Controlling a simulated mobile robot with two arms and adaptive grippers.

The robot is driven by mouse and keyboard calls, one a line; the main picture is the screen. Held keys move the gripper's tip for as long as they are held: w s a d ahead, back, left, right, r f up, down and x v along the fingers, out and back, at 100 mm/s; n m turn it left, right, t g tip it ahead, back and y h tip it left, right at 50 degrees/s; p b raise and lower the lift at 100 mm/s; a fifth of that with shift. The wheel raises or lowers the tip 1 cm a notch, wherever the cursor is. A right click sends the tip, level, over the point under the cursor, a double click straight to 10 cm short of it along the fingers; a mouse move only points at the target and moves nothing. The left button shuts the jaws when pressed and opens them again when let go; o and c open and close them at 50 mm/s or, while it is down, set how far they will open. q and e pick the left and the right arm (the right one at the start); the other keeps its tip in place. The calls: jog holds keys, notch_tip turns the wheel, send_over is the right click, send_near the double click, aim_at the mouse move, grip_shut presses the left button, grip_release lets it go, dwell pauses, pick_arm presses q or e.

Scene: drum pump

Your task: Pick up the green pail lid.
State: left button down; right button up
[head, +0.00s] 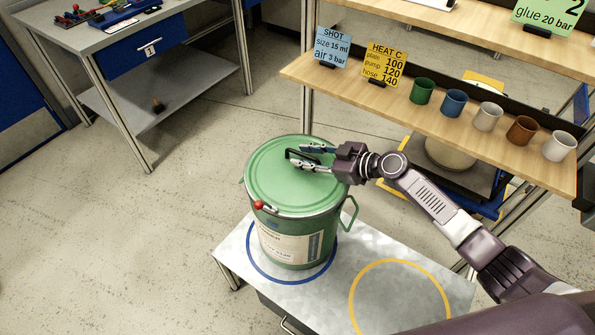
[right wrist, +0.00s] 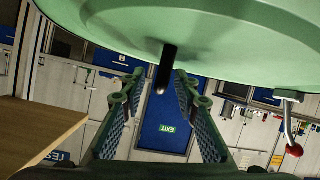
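The green pail lid (head: 290,185) sits on top of the green pail (head: 285,245), which stands upright in the blue ring on a grey table. The lid has a black handle (head: 303,153) on top. My right gripper (head: 303,158) is over the lid with its fingers apart around the handle. In the right wrist view, the handle (right wrist: 166,68) shows between the two open fingers with room on both sides, and the lid (right wrist: 220,40) fills the top. A red-knobbed lever (head: 258,205) is at the lid's rim. My left gripper is not in view.
A yellow ring (head: 400,262) marks an empty spot on the grey table (head: 330,305), right of the pail. A wooden shelf (head: 330,84) behind carries several mugs and sign cards. A workbench (head: 95,40) stands at the far left. The floor between is clear.

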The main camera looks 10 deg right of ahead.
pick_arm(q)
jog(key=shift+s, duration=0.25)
pick_arm(e)
grip_shut()
jog(key=shift+w+r, duration=0.1)
jog(key=shift+r, duration=0.1)
